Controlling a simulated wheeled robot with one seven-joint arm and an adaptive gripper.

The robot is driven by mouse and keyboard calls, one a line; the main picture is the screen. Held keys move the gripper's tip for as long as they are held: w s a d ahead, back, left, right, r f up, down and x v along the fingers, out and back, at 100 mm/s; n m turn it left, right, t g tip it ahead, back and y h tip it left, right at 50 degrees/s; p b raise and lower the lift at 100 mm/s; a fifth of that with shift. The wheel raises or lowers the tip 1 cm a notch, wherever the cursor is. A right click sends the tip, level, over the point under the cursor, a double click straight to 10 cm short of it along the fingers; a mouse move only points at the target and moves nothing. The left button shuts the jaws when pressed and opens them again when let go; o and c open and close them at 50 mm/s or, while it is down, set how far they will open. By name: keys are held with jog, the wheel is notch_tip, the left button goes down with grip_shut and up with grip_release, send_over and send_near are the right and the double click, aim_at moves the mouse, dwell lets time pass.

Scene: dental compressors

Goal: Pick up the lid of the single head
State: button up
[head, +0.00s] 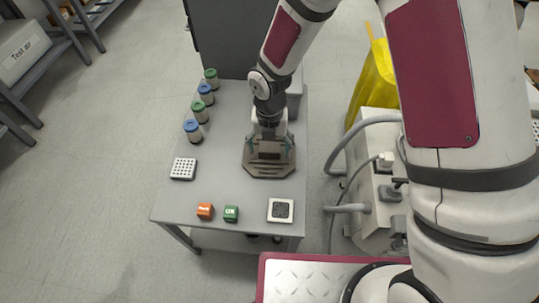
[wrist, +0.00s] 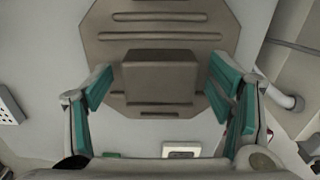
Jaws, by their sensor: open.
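The lid (head: 268,171) is a brown-grey octagonal plate with slots and a raised block handle, lying on the grey table in the head view. In the wrist view the lid (wrist: 160,35) fills the upper middle, with its block handle (wrist: 160,75) at the centre. My gripper (head: 270,148) is over the lid, pointing down. In the wrist view my open gripper (wrist: 160,90) has its teal finger pads on either side of the handle, with a visible gap on both sides. My arm hides part of the lid in the head view.
Several jars (head: 199,111) with green and blue tops stand along the table's left edge. Pale equipment with hoses (head: 368,185) stands right of the table.

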jog(key=shift+r, duration=0.1)
grip_shut()
jog(key=shift+r, duration=0.15)
